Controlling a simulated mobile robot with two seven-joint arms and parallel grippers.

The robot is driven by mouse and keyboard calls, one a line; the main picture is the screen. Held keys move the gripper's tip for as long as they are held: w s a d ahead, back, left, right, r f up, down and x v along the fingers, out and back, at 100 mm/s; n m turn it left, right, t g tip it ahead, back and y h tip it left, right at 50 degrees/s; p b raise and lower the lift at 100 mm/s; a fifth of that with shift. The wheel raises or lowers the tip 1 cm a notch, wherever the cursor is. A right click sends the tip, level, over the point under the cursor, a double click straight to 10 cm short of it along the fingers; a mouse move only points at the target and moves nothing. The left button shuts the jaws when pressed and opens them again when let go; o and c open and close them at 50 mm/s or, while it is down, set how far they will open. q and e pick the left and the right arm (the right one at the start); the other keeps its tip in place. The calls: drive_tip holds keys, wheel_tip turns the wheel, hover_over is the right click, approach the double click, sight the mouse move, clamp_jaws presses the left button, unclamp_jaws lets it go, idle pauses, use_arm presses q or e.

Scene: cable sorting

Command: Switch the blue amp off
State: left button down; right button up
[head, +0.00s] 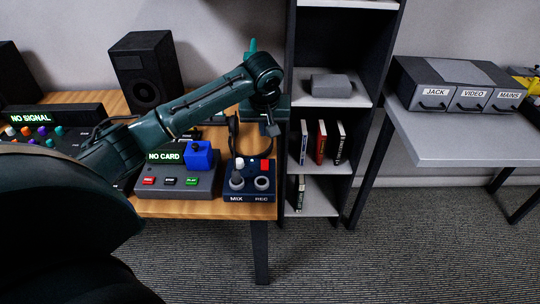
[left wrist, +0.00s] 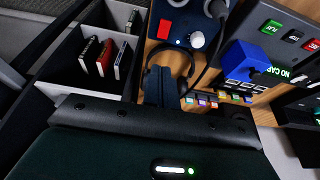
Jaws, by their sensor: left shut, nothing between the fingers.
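The blue amp (head: 250,196), a dark blue box marked MIX and REC, sits at the right front corner of the wooden desk. It has two round grey-rimmed sockets, a red switch (head: 265,165) and a white round part (head: 239,164). In the left wrist view the amp (left wrist: 187,8) is at the top, with its red switch (left wrist: 165,29) and white part (left wrist: 197,39). My left gripper (head: 271,130) hangs above and behind the amp, apart from it. Its fingers (left wrist: 160,85) look shut and empty. Whether the switch is on or off cannot be told. My right gripper is not in view.
A grey recorder (head: 178,186) reading NO CARD, with a blue block (head: 198,154) on it, stands left of the amp. A black cable or headband (head: 233,135) is behind the amp. A shelf (head: 316,180) with books stands right of the desk.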

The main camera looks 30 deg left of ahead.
use_arm(q)
approach(266, 166)
drive_tip(key=w+f, duration=0.1)
drive_tip(key=w+a+f, duration=0.1)
drive_tip(key=f, duration=0.1)
drive_tip(key=w+a+f, duration=0.1)
drive_tip(key=f, duration=0.1)
drive_tip(key=shift+w+f+b, duration=0.15)
drive_tip(key=shift+f+b, duration=0.05)
drive_tip(key=shift+b, duration=0.15)
drive_tip(key=shift+f, duration=0.35)
drive_tip(key=shift+p, duration=0.5)
drive_tip(key=shift+w+f, duration=0.1)
drive_tip(key=shift+f, duration=0.1)
drive_tip(key=shift+s+d+p, duration=0.3)
drive_tip(key=shift+s+p, duration=0.25)
drive_tip(key=shift+p, duration=0.2)
drive_tip(key=shift+s+d+f, duration=0.1)
drive_tip(key=shift+s+d, duration=0.05)
drive_tip(key=shift+s, duration=0.05)
